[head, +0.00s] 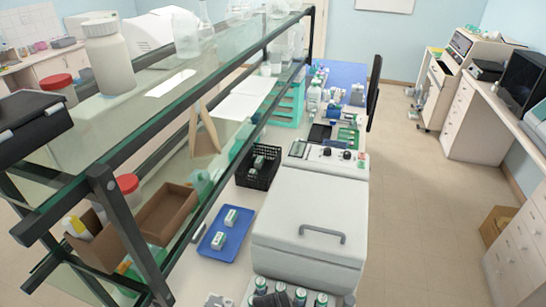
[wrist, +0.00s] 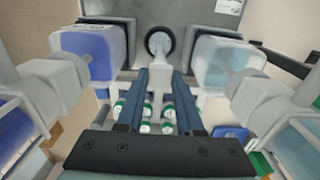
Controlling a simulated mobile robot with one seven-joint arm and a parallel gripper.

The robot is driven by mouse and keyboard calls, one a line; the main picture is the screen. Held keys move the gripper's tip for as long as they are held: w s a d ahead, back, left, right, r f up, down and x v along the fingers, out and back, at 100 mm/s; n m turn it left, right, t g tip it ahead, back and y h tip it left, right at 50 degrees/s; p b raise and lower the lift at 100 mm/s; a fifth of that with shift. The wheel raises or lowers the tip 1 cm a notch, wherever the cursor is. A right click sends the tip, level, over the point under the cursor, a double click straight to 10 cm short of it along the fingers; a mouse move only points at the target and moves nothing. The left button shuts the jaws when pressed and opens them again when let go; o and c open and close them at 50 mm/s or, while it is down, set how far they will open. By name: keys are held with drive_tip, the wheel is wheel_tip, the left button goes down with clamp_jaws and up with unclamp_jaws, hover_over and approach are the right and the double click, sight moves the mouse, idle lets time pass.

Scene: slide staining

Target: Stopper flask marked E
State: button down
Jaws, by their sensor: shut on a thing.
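My gripper (wrist: 165,72) shows in the wrist view as two dark blue fingers close together. At their tips is a pale, round-headed thing (wrist: 159,43) with a dark ring behind it; I cannot tell for certain whether it is a stopper. Several small white flasks with green marks (wrist: 168,112) show between and beside the fingers. In the head view, several green-marked flasks (head: 299,296) stand at the bottom edge, in front of the white lidded machine. Their letters are too small to read, so I cannot pick out flask E.
A blue tray (head: 212,249) with two small green-and-white items lies left of the white machine (head: 310,215). A black basket (head: 243,177) stands behind the tray. A glass shelf unit (head: 140,125) closes off the left side.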

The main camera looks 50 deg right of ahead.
drive_tip(key=shift+c, duration=2.4)
unclamp_jaws()
drive_tip(key=shift+o, duration=0.3)
drive_tip(key=o, duration=0.3)
drive_tip(key=shift+o, duration=0.2)
drive_tip(key=shift+r, duration=3)
clamp_jaws()
